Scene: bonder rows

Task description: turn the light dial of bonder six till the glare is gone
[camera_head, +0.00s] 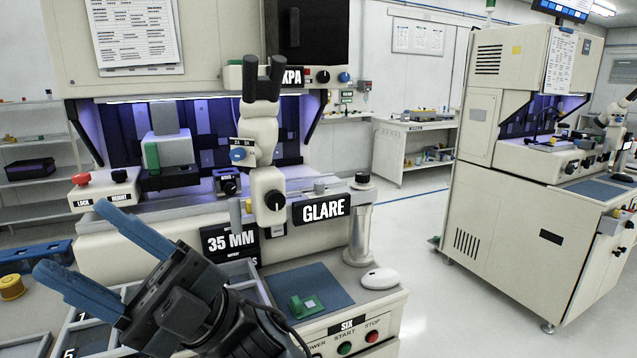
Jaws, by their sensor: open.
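Bonder six (100,235) is the cream machine filling the left and middle, with a SIX label (347,327) on its front. A black GLARE sign (321,208) shows beside the microscope (262,130). A black dial (323,76) and a blue dial (344,77) sit higher up. No readable label marks the light dial. My gripper (71,238) is open and empty at lower left, its blue fingers apart, clear of the knobs.
A red lock button (81,179) is on the left box. Start and stop buttons (372,337) are at the front. A white mouse (380,279) and blue mat (312,285) lie on the shelf. Another bonder (500,130) stands right, with open floor between.

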